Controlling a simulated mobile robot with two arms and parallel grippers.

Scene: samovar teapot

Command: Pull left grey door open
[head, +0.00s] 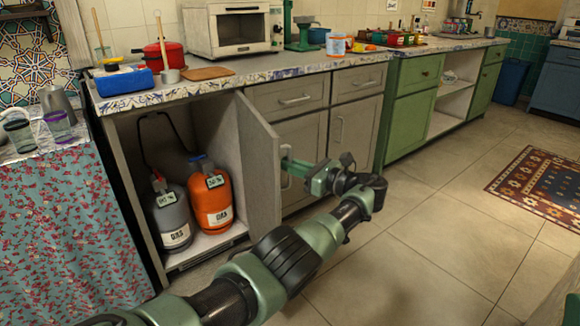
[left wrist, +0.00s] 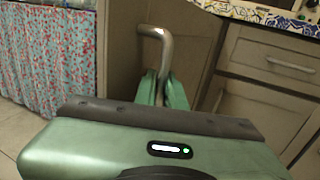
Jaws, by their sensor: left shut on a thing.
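The left grey door (head: 258,165) stands swung out from the cabinet, so the inside shows. My left gripper (head: 287,160) reaches the door's outer face from the right. In the left wrist view the green fingers (left wrist: 163,92) are shut on the metal door handle (left wrist: 153,33), whose bent upper end stands out above them. Inside the cabinet are a grey gas bottle (head: 172,217) and an orange gas bottle (head: 211,200). My right gripper is not in view.
A closed grey door (head: 302,165) and drawers (head: 290,97) adjoin on the right, then green cabinets (head: 408,125). A cloth-covered table (head: 65,225) stands at the left. The tiled floor (head: 420,245) in front is clear, with a rug (head: 540,185) farther right.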

